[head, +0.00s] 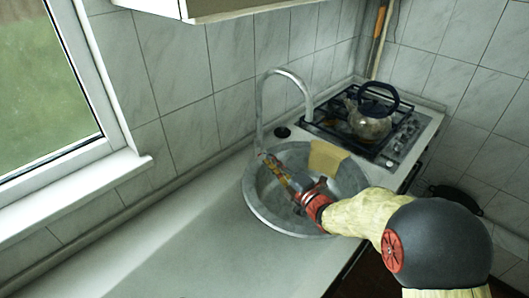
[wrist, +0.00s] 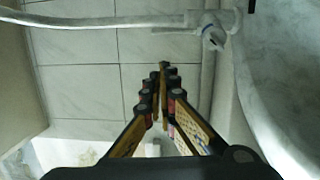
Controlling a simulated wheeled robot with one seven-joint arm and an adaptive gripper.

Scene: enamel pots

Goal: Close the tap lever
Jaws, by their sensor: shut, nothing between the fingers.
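The tap (head: 259,110) is a pale arched pipe rising behind the round sink's left rim, with its spout end over the back of the sink. In the wrist view the tap (wrist: 110,21) crosses the top of the picture, with its body at upper right. A thin pale piece that looks like the lever (wrist: 172,30) sticks out left from that body; in the head view I cannot make it out. My gripper (head: 264,156) is shut and empty, reaching over the sink to near the tap's foot. In the wrist view its tips (wrist: 163,66) point toward the tap, apparently apart from the lever.
The round grey sink (head: 253,204) is below my arm. A tan block (head: 327,157) is at its back right. A gas stove (head: 400,150) with a kettle (head: 368,122) stands beyond. The counter (head: 190,240) to the left is clear, with the tiled wall behind.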

